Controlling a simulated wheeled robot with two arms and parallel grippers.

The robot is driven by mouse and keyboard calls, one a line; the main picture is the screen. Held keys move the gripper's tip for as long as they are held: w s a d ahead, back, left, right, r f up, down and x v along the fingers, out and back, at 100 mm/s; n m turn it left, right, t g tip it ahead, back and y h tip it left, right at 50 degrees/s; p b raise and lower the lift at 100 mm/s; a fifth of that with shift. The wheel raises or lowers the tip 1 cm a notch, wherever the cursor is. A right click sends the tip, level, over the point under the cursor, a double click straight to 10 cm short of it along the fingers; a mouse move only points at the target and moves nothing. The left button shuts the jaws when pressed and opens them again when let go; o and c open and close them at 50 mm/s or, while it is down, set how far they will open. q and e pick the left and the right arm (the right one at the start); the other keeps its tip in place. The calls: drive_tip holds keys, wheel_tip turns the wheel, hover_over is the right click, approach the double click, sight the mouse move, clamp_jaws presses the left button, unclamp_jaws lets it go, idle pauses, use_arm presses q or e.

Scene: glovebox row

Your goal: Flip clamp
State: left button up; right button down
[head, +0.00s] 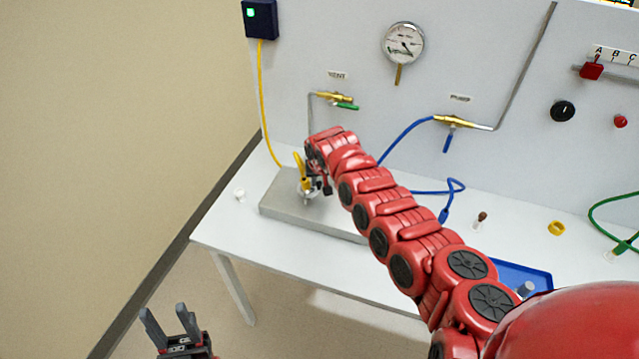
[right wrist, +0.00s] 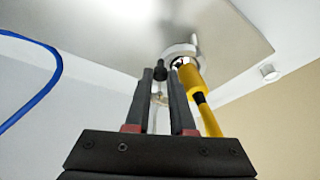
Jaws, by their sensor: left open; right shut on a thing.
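My right gripper (head: 322,186) is at the metal block (head: 283,208) on the bench. In the right wrist view its two fingers (right wrist: 161,82) are shut on a thin part of the clamp, with a dark tip showing between and just beyond them. The clamp's metal ring (right wrist: 180,50) sits against the block face, beside a yellow connector (right wrist: 190,78). In the head view the clamp (head: 309,194) is small and partly hidden by my right arm. My left gripper (head: 164,318) is open and empty, low at the left, away from the bench.
A yellow cable (head: 262,105) runs from a dark box (head: 260,18) to the connector. Blue hoses (head: 405,140) hang right of the gripper. VENT (head: 338,98) and PUMP (head: 455,121) valves and a gauge (head: 403,43) are on the panel. A small white cap (head: 239,194) stands left.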

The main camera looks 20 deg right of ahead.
drive_tip(key=c, duration=1.1)
unclamp_jaws()
drive_tip(key=shift+r, duration=0.15)
drive_tip(key=b+v, duration=0.6)
drive_tip(key=v, duration=1.1)
drive_tip(key=shift+s+a, duration=0.1)
